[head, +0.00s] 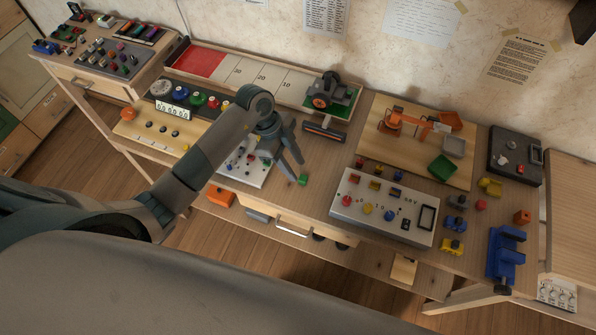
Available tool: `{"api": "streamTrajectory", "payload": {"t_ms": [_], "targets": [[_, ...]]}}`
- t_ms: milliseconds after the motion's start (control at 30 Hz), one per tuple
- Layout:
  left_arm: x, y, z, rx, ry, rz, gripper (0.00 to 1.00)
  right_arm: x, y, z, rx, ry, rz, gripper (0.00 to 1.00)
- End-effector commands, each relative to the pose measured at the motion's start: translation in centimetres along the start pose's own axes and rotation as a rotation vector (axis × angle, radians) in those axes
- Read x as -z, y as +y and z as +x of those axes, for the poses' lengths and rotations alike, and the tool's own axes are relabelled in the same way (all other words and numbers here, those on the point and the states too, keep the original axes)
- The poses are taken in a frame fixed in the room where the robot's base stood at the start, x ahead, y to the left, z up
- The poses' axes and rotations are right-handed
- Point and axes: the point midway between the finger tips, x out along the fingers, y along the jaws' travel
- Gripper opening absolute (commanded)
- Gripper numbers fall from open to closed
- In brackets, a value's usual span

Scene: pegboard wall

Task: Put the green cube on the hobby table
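A small green cube (303,180) shows near the front edge of the wooden hobby table (310,199), left of the grey control panel. My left gripper (294,172) reaches over the table from the left, pointing down. Its two dark fingers are spread apart, with the cube just beside and below the right fingertip. I cannot tell whether that finger touches the cube. Nothing shows between the fingers. My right gripper is not in view.
A grey control panel (347,212) stands right of the cube. A toy crane board (398,156), a blue vise (506,250) and a wheeled model (325,92) occupy other parts of the table.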

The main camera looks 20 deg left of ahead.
Motion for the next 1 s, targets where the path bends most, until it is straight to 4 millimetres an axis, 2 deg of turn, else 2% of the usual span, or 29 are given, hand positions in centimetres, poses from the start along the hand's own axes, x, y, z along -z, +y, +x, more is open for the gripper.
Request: {"api": "streamTrajectory", "payload": {"t_ms": [200,400,600,1000], "targets": [[-0.1,-0.1,-3.9,0.003,-0.001,0.002,0.36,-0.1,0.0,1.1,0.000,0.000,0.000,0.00],[0.0,-0.1,-6.5,0.002,-0.001,0.002,0.36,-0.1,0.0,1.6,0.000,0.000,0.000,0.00],[0.0,0.0,-7.5,0.001,-0.001,0.000,0.36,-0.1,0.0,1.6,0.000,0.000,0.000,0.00],[0.0,0.0,-7.5,0.000,0.000,0.000,0.36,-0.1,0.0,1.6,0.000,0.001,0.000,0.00]]}}
